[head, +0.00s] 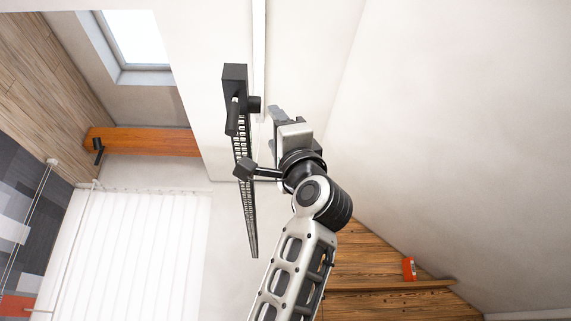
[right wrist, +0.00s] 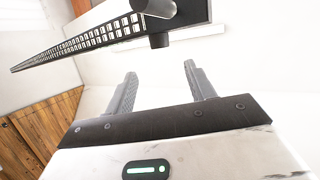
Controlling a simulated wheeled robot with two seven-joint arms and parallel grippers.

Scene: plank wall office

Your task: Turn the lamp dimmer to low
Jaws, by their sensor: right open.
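A black lamp has a blocky head (head: 235,78) and a long, narrow bar with rows of small pale squares (head: 250,205); the bar also shows in the right wrist view (right wrist: 90,38). A short black round knob (head: 254,104) sticks out from the head's side. It also shows in the right wrist view (right wrist: 159,40), just beyond the fingertips. I see no marks on it, so its setting cannot be told. My right gripper (head: 274,113) is open and empty, close to the knob; its fingers (right wrist: 161,70) point toward it, apparently without touching. My left gripper is out of view.
A pale wall fills the right side. A wooden shelf (head: 390,288) with a small orange item (head: 409,268) is below right. White blinds (head: 130,250), an orange-brown beam (head: 150,141) and a skylight (head: 137,38) are at left. Space right of the gripper looks clear.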

